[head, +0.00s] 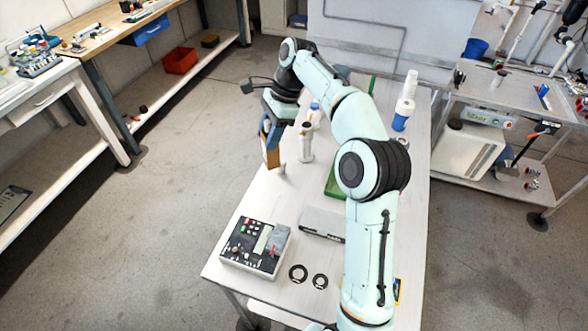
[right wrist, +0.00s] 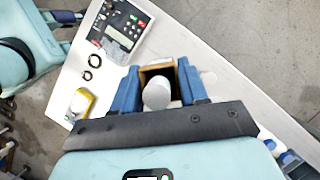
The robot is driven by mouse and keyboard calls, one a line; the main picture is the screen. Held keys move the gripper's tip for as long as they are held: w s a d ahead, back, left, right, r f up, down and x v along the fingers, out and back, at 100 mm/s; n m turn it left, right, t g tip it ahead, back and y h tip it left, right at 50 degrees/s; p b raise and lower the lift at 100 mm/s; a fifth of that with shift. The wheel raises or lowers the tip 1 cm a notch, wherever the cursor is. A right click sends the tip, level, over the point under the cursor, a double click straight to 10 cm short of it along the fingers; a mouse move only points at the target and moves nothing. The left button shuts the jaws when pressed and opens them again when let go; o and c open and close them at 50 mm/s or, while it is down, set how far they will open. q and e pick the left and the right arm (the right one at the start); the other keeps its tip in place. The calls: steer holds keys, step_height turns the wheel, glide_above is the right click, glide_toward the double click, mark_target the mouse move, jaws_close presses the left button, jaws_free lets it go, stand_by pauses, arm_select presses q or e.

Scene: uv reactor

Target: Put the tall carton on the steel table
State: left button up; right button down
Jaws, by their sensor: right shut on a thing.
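The tall carton (head: 271,154) is brown-orange and upright in the head view, near the left edge of the long pale grey table (head: 240,205). My right gripper (head: 270,128) is shut on its upper part from above. In the right wrist view the carton (right wrist: 160,71) shows as a brown open-looking box between the two blue fingers, with a white round thing (right wrist: 157,93) in front of or inside it; I cannot tell which. Whether the carton's bottom touches the table is unclear. My left gripper is not in view.
A white cylinder (head: 306,142) and a small white piece (head: 281,170) stand close to the carton. A control box (head: 255,246) and two black rings (head: 298,273) lie at the near end. A white bottle (head: 405,100) stands beyond my arm. The left-middle tabletop is clear.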

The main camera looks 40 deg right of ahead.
mark_target(272, 167)
step_height(272, 167, down, 12)
steer(key=shift+f+b, duration=0.2)
steer(key=shift+b, duration=0.35)
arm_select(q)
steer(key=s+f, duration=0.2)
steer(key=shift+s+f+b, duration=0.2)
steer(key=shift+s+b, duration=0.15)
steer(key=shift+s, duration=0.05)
arm_select(e)
step_height(272, 167, down, 6)
steer(key=shift+f, duration=0.15)
steer(key=shift+f, duration=0.15)
steer(key=c, duration=0.6)
jaws_free()
